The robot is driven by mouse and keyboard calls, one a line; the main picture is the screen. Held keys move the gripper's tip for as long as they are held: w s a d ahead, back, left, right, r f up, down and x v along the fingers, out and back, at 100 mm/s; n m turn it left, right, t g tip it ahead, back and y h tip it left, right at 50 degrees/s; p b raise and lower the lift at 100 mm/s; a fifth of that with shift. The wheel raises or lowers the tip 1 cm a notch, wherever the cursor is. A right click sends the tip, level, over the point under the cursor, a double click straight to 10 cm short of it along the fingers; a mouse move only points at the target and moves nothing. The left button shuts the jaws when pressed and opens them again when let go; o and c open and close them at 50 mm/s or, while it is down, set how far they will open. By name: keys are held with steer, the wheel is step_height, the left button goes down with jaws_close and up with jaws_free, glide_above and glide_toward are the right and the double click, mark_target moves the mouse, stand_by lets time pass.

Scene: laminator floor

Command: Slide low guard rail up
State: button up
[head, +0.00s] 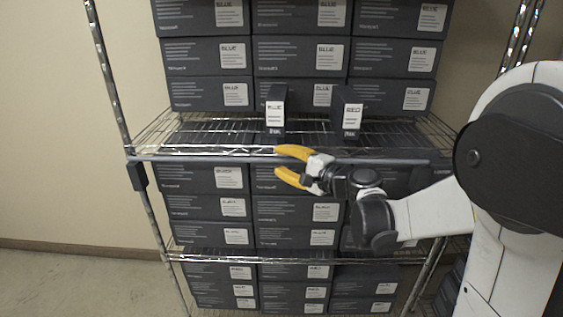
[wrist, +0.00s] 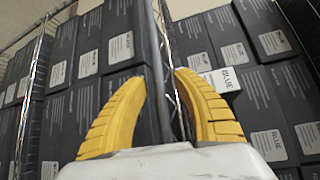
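The low guard rail (head: 210,159) is a thin grey bar running across the front of the rack at the middle wire shelf. A dark bracket (head: 137,175) is at its left end; its right end is partly hidden by my arm. My gripper (head: 276,161) has two yellow fingers, one above and one below the rail. In the wrist view my gripper (wrist: 160,77) is open, and the rail (wrist: 154,55) passes between the fingers. A gap shows beside the rail, so I see no firm hold.
Large dark boxes (head: 205,178) fill the shelves above and below. A chrome post (head: 108,80) bounds the rack's left side; floor there is clear.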

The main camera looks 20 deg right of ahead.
jaws_close()
steer(key=shift+r, duration=0.1)
step_height(320, 180, up, 8)
steer(key=p, duration=0.6)
steer(key=shift+r+p, duration=0.2)
steer(key=shift+p, duration=0.15)
jaws_free()
